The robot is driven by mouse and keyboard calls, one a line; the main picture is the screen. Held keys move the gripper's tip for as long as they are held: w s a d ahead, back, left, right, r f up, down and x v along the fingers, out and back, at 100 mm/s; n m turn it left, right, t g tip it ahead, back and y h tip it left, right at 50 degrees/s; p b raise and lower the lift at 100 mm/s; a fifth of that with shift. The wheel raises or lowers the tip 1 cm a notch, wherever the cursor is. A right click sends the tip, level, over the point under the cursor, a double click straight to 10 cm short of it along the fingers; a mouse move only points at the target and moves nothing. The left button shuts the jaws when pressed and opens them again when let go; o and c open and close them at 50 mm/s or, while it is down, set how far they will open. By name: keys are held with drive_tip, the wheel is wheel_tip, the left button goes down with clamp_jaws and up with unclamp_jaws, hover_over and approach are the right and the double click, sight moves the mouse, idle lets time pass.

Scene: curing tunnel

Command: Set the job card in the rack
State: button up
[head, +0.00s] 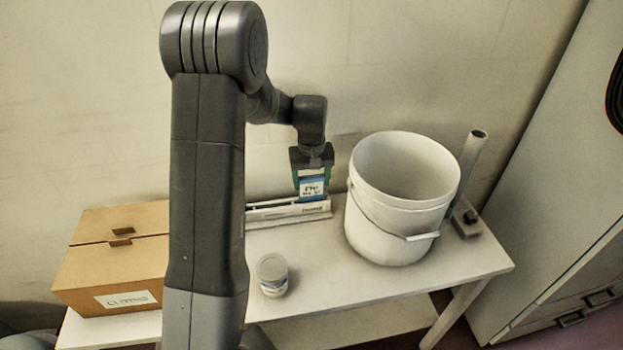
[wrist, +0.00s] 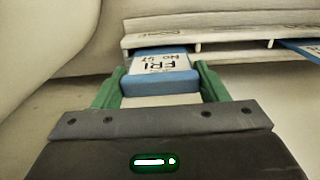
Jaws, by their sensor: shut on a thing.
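The job card (head: 313,187) is blue with a white label; in the wrist view (wrist: 160,66) the label reads "FRI" with a number below. My gripper (head: 311,174) is shut on the card, its green fingers on either side of it. The rack (head: 288,213) is a long, low, pale holder at the back of the table by the wall. The card is at the right part of the rack. In the wrist view the card's far end meets the rack (wrist: 232,48); I cannot tell whether it is inside a slot.
A white bucket (head: 391,225) stands close right of the rack, with an upright tube (head: 471,165) beyond it. A cardboard box (head: 113,258) is at the left and a small jar (head: 272,275) in front. Another blue piece (wrist: 303,49) shows at the wrist view's right edge.

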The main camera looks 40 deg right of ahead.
drive_tip(key=o, duration=1.2)
drive_tip(key=shift+c, duration=0.2)
wheel_tip(320, 180, up, 14)
drive_tip(key=b, duration=0.1)
drive_tip(key=shift+f, duration=0.1)
wheel_tip(320, 180, down, 14)
drive_tip(key=shift+r+p, duration=0.1)
drive_tip(key=shift+p, duration=0.5)
drive_tip(key=shift+r, duration=0.15)
